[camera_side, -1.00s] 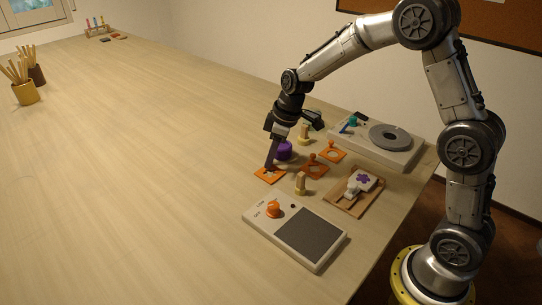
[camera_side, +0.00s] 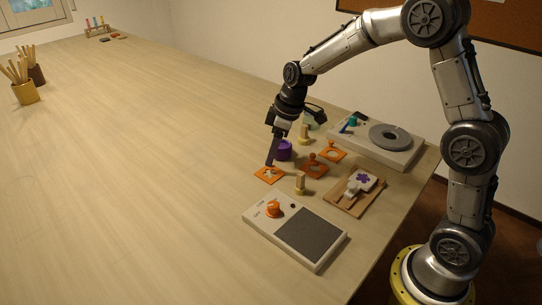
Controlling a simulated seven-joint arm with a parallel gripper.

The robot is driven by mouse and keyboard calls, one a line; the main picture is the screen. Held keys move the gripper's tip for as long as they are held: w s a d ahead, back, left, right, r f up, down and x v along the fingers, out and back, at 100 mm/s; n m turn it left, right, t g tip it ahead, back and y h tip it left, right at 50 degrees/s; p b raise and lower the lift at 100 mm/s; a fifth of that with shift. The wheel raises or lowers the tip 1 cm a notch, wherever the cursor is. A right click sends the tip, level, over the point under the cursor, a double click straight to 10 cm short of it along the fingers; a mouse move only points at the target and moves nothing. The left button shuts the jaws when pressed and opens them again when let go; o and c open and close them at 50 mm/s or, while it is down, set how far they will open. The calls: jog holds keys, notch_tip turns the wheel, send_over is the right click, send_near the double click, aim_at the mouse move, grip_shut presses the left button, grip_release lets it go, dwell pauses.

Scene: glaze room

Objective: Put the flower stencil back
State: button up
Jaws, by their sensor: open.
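An orange square stencil (camera_side: 269,175) lies flat on the table, with a pale cutout that looks star- or flower-like; its exact shape is too small to be sure of. My gripper (camera_side: 271,162) points down just over its back edge, jaws open; whether a fingertip touches it I cannot tell. Two more orange stencils lie to the right: one (camera_side: 316,172) with an orange knob and one behind it (camera_side: 334,155) with a round cutout. A white tile with a purple flower (camera_side: 363,178) lies on a wooden tray (camera_side: 345,205), beside a pale tool.
A purple jar (camera_side: 284,151) stands close behind my gripper. Wooden-topped pegs stand nearby (camera_side: 301,183) (camera_side: 304,134). A pale device with a dark pad (camera_side: 306,234) is in front, and a wheel unit (camera_side: 388,140) behind right. The table's left is largely clear.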

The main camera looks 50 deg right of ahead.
jog(key=v, duration=1)
jog(key=s+a+r+m+t+h, duration=0.1)
jog(key=s+r+m, duration=0.15)
jog(key=s, duration=0.55)
jog(key=s+a+r+m+t, duration=0.1)
jog(key=s+r, duration=0.2)
jog(key=s, duration=0.5)
jog(key=s+f+m+t, duration=0.1)
jog(key=s+f+m, duration=0.2)
jog(key=s, duration=0.7)
jog(key=shift+s+f+h, duration=0.25)
jog(key=shift+s+h, duration=0.05)
jog(key=shift+s, duration=0.1)
jog(key=shift+a, duration=0.15)
